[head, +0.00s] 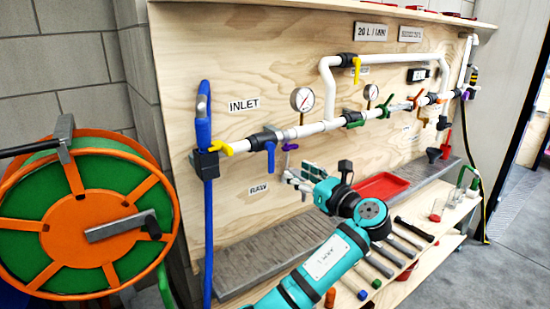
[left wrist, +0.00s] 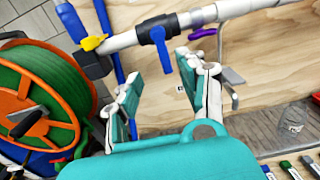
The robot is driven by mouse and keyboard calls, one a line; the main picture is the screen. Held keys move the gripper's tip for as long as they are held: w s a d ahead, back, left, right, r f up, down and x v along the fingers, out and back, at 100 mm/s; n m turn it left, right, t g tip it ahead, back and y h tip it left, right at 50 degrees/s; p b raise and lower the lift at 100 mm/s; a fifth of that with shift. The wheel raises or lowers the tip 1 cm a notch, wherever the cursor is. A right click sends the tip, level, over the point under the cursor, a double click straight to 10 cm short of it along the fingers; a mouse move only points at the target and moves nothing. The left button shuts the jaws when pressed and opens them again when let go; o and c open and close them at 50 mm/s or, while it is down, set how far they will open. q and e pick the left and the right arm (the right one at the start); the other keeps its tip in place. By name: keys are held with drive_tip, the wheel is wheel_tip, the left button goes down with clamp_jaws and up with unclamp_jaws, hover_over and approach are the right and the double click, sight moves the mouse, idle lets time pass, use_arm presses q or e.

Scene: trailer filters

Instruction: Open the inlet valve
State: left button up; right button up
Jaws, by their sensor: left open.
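The INLET label (head: 244,104) is on the plywood panel above a white pipe. Below it, a valve with a blue lever (head: 270,157) sits on the pipe, the lever pointing down across the pipe. A yellow lever (head: 221,148) is to its left, by the blue hose, and a purple lever (head: 290,147) hangs to its right. My left gripper (head: 300,178) is open and empty, below and right of the blue lever. In the left wrist view the blue lever (left wrist: 161,48) shows beyond and between the open fingers (left wrist: 158,75), apart from them. My right gripper is not in view.
An orange and green hose reel (head: 95,220) stands at the left. A grey grated tray (head: 290,262) runs under the pipe. A red tray (head: 382,186) and several tools lie right of my arm. Gauges (head: 302,100) and more valves continue along the pipe rightward.

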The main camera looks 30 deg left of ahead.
sight(272, 157)
use_arm(q)
drive_tip(key=x, duration=1.3)
drive_tip(key=shift+w+p, duration=0.25)
drive_tip(key=shift+p, duration=0.05)
drive_tip(key=shift+c, duration=0.5)
clamp_jaws()
